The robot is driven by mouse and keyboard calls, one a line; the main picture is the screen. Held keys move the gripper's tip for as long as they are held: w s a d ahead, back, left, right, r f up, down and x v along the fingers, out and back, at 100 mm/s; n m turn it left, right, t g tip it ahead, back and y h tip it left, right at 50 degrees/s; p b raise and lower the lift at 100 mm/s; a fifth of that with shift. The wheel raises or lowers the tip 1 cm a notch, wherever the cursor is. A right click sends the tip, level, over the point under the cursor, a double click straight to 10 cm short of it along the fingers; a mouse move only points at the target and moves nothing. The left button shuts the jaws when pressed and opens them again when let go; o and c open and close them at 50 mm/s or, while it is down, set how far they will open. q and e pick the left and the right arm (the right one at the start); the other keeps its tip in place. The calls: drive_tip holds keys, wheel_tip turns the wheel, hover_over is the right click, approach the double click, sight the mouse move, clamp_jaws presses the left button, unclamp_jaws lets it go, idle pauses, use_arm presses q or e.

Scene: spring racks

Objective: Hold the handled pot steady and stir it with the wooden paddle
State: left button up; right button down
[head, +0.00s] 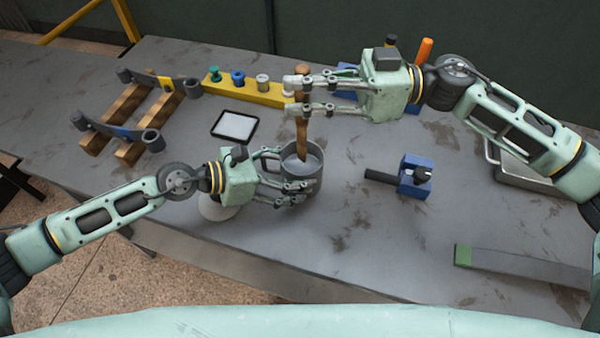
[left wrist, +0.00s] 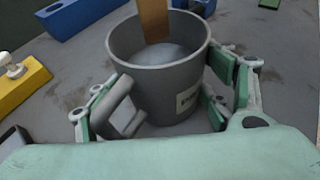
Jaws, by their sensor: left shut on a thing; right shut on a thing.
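The grey handled pot (head: 312,180) stands upright on the table in the middle of the head view. It also fills the centre of the left wrist view (left wrist: 160,90), with its handle toward me and a pale label on its side. My left gripper (head: 290,183) is shut on the pot, with fingers on both sides. The wooden paddle (head: 301,130) is held near upright, its lower end inside the pot over the grey contents. It also shows in the left wrist view (left wrist: 153,20). My right gripper (head: 290,98) is shut on the paddle's upper part, above and behind the pot.
A black-framed white tablet (head: 234,126) and a yellow rack with pegs (head: 262,93) lie behind left. Wooden blocks with leaf springs (head: 127,108) are at far left. A blue clamp-like tool (head: 413,178) lies right of the pot.

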sight(303, 67)
use_arm(q)
drive_tip(key=shift+a+f, duration=0.1)
drive_tip(key=shift+f, duration=0.1)
use_arm(e)
drive_tip(key=shift+r, duration=3)
use_arm(q)
drive_tip(key=o, duration=1.6)
drive_tip(key=shift+w, duration=0.1)
use_arm(e)
drive_tip(key=shift+w+f, duration=0.1)
use_arm(q)
drive_tip(key=shift+o, duration=0.3)
drive_tip(key=shift+r, duration=0.15)
